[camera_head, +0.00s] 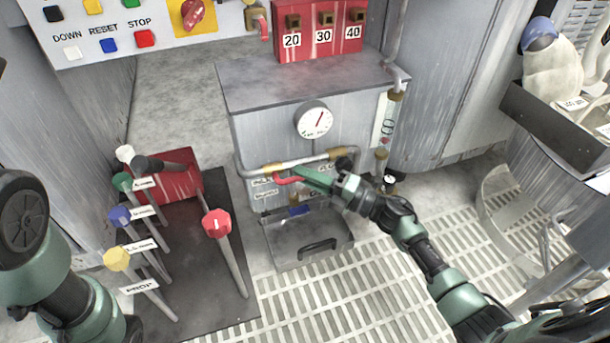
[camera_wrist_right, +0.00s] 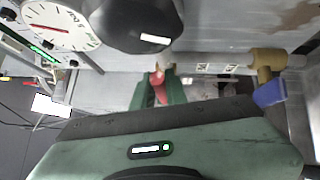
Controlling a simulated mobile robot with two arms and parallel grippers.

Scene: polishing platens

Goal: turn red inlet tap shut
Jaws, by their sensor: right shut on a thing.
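The red inlet tap (camera_head: 286,180) is a small red lever on the horizontal pipe at the front of the grey cabinet, below the pressure gauge. My right gripper (camera_head: 305,178) reaches it from the right, its green fingers closed on the lever. In the right wrist view the red lever (camera_wrist_right: 159,90) shows between the fingertips (camera_wrist_right: 158,96). The fingers hide part of the lever, so its exact angle is hard to tell. My left arm shows at the left edge of the head view, but its gripper is out of the picture.
A black knob (camera_head: 344,164) sits right of the red tap, close to my gripper. A round gauge (camera_head: 314,119) is above. A blue tap (camera_head: 299,210) hangs below, over a metal tray (camera_head: 285,252). Several coloured-knob levers (camera_head: 217,223) stand at left.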

